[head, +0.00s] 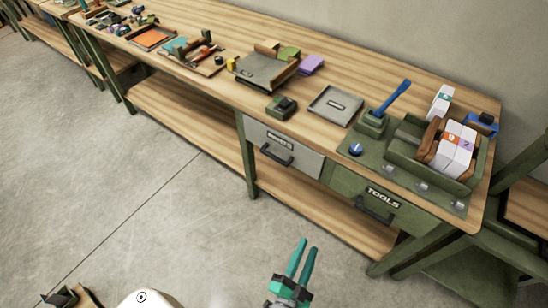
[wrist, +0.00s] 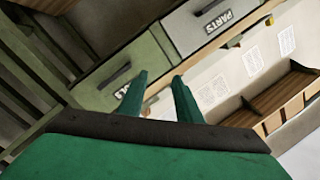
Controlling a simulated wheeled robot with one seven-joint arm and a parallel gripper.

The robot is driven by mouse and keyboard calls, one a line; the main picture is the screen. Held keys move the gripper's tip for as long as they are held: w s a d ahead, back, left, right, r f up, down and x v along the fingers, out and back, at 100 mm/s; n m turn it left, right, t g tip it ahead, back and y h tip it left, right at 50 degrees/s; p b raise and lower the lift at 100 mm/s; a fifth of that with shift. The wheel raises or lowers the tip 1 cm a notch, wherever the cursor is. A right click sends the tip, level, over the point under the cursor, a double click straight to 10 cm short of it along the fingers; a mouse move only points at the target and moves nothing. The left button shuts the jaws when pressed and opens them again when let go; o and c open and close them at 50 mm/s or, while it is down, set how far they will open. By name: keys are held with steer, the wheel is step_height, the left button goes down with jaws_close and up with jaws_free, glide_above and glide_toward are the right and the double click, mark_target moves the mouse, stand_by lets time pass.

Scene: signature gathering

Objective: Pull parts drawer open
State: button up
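The parts drawer (head: 305,157) has a light grey front with a PARTS label and a dark bar handle (head: 276,154). It sits under the workbench top, left of the green tools drawer, and looks closed. In the wrist view the grey parts drawer (wrist: 190,34) is at the top, and its handle shows near the top edge. My gripper (head: 307,244) has green fingers, spread apart with nothing between them. It is in front of the bench, below the drawers in the head view and apart from both handles. The fingers also show in the wrist view (wrist: 159,78).
The green tools drawer (head: 345,198) with its own dark handle is right of the parts drawer. The wooden bench top (head: 225,92) carries trays, tools and a green box holder. A lower shelf (head: 330,222) runs underneath. The concrete floor (head: 130,190) at left is clear.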

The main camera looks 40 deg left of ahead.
steer(key=w+a+f+m+y, duration=0.2)
steer(key=w+a+m, duration=0.2)
steer(key=w+a, duration=0.7)
steer(key=m+y, duration=0.1)
steer(key=m, duration=0.2)
glide_toward(273, 159)
steer(key=shift+g, duration=0.4)
steer(key=x, duration=1)
steer(key=shift+w+r, duration=0.3)
steer(key=shift+w, duration=0.1)
jaws_close()
